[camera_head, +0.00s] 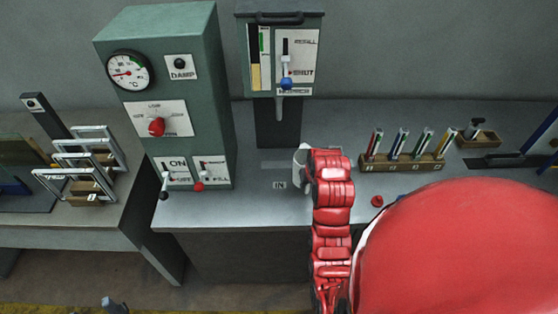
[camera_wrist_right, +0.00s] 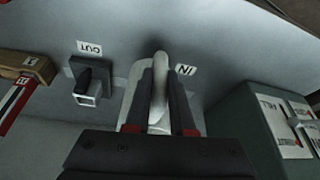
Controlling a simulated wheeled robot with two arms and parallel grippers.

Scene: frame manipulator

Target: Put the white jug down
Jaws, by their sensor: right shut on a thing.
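The white jug (camera_head: 300,158) is at the grey counter under the dispenser, just behind the IN label (camera_head: 279,185). My red right arm hides most of it in the head view. In the right wrist view, my right gripper (camera_wrist_right: 160,90) is shut on the jug's upright white handle (camera_wrist_right: 158,108), with one dark finger on each side. The IN label also shows close beside the jug there (camera_wrist_right: 186,70). I cannot tell whether the jug's base touches the counter. My left gripper is not in view.
The green dispenser (camera_head: 309,70) stands behind the jug and the green control cabinet (camera_head: 190,90) to its left. A wooden rack (camera_head: 378,163) with several tubes and a red button (camera_head: 377,201) are to the right. The counter (camera_head: 240,205) is bare at front left.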

